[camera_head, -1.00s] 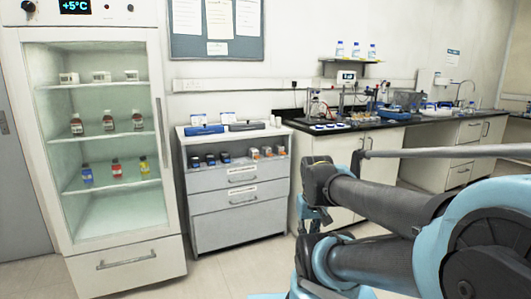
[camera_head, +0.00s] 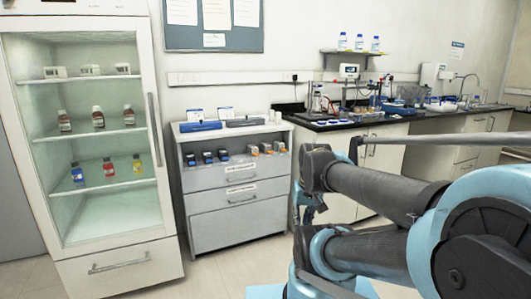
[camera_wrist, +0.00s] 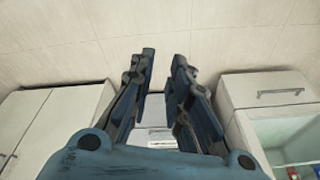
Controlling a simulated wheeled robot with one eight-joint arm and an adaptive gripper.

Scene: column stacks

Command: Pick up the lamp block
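Two groups of small blocks stand on the open shelf of the grey cabinet: dark blue ones (camera_head: 207,157) at left and orange-and-grey ones (camera_head: 266,149) at right. Which of them, if any, is the lamp block I cannot tell; they are too small. My gripper shows in the wrist view (camera_wrist: 163,56) with its two fingers apart and nothing between them. It points at floor and furniture, well away from the blocks. In the head view the gripper is not clearly seen among my arm links.
The grey drawer cabinet (camera_head: 238,218) stands between a glass-door fridge (camera_head: 98,205) holding bottles and boxes, and a black-topped bench (camera_head: 352,120) with lab equipment. Blue and dark cases (camera_head: 201,126) lie on the cabinet top. Pale floor (camera_head: 215,272) is clear in front of the cabinet.

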